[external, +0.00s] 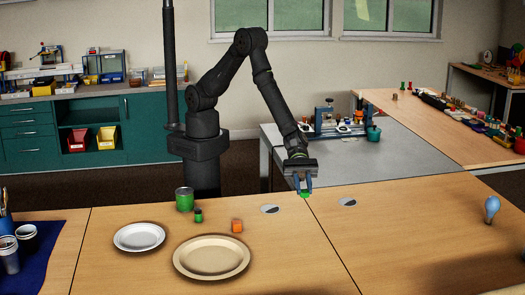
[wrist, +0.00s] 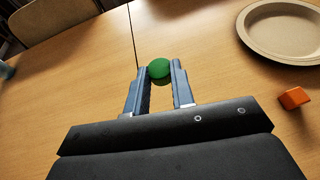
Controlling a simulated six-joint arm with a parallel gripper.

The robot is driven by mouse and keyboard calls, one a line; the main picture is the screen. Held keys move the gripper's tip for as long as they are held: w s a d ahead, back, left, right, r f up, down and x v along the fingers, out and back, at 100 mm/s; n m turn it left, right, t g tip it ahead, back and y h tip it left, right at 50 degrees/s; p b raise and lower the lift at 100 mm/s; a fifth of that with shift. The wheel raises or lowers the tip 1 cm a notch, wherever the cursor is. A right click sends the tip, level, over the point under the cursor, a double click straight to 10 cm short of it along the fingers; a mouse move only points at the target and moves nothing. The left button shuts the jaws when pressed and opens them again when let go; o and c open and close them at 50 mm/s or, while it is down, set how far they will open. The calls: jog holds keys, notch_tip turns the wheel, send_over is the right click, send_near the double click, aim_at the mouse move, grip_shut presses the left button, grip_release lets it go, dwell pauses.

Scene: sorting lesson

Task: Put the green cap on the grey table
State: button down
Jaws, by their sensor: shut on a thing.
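My gripper (external: 305,188) is shut on the green cap (external: 305,194), which shows as a small green piece between the fingertips. In the wrist view the cap (wrist: 159,68) is round and green, held between the two blue-grey fingers of my gripper (wrist: 159,72). It is over the far part of the wooden table, right of the orange cube; its exact height is hard to tell. The grey table (external: 400,150) stands behind the wooden table, to the right of my arm. The grey table does not show in the wrist view.
On the wooden table (external: 300,265) are a tan plate (external: 212,272), a white plate (external: 139,245), an orange cube (external: 237,226), a green can (external: 184,199), a small green-topped item (external: 198,215) and a light bulb (external: 491,208). A device (external: 325,118) stands at the grey table's back; its front is clear.

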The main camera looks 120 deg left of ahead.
jog(key=s+a+r+n+t+y, duration=0.1)
jog(key=s+a+r+n+y, duration=0.15)
jog(key=a, duration=0.65)
jog(key=s+a+r+n+t+y, duration=0.2)
jog(key=s+a+r, duration=0.15)
jog(key=a, duration=0.55)
jog(key=s+a+r+n+t+y, duration=0.1)
jog(key=s+a+r+n+y, duration=0.15)
jog(key=a, duration=0.65)
jog(key=w+d+f+m+g+h, duration=0.1)
jog(key=d+f+m+g+h, duration=0.2)
jog(key=d, duration=1)
jog(key=w+d+f+m+h, duration=0.15)
jog(key=d+f, duration=0.25)
jog(key=d, duration=0.9)
jog(key=w+d+f+m+g+h, duration=0.1)
jog(key=d+f+m+g+h, duration=0.2)
jog(key=d, duration=1.1)
send_over(303, 241)
jog(key=shift+m+t, duration=0.35)
jog(key=shift+t, duration=0.05)
notch_tip(303, 241, down, 7)
jog(key=shift+s+d+f, duration=0.1)
jog(key=shift+f, duration=2.15)
jog(key=shift+f, duration=0.1)
